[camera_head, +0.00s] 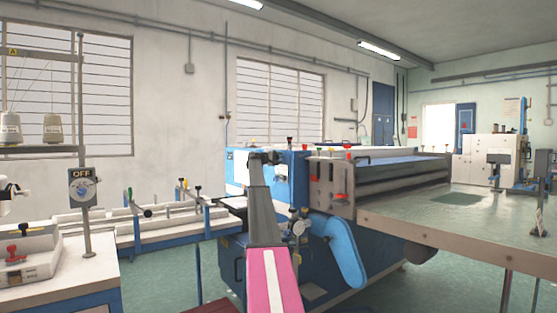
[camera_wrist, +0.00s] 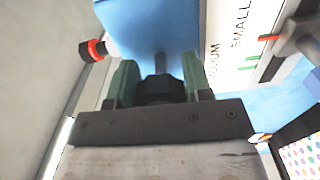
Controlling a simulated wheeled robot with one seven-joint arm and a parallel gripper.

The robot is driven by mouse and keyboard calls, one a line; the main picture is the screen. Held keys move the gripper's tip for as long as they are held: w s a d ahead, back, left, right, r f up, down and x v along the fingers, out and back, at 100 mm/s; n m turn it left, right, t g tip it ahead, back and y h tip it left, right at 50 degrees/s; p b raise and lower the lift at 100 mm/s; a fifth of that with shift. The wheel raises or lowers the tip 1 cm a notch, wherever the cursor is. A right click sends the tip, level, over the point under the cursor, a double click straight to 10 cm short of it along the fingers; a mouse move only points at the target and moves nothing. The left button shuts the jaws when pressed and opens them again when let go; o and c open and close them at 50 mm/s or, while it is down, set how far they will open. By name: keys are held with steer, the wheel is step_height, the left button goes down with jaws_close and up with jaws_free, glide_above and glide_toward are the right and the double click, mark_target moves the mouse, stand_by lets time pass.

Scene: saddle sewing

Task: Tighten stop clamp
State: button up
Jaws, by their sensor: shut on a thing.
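In the wrist view my gripper (camera_wrist: 158,80) has its two green fingers on either side of a black knob (camera_wrist: 160,89). It is shut on this knob, which appears to be the stop clamp's. A thin dark rod runs from the knob along a blue surface (camera_wrist: 150,25). In the head view my arm reaches to the top of the blue and white machine (camera_head: 297,170); the fingers and the knob cannot be made out there.
A white scale (camera_wrist: 238,35) lettered "SMALL" and partly "MEDIUM" lies right of the fingers, with a dark grey part (camera_wrist: 298,38) over it. A red and black knob (camera_wrist: 95,50) sticks out at left. A worktable (camera_head: 470,215) extends right of the machine.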

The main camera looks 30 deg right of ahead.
steer(key=shift+s+f+m, duration=0.1)
steer(key=shift+f+m, duration=0.05)
steer(key=shift+m, duration=0.65)
steer(key=o, duration=0.9)
steer(key=shift+a, duration=0.15)
steer(key=a, duration=1)
steer(key=shift+s+a, duration=0.3)
steer(key=shift+s, duration=0.1)
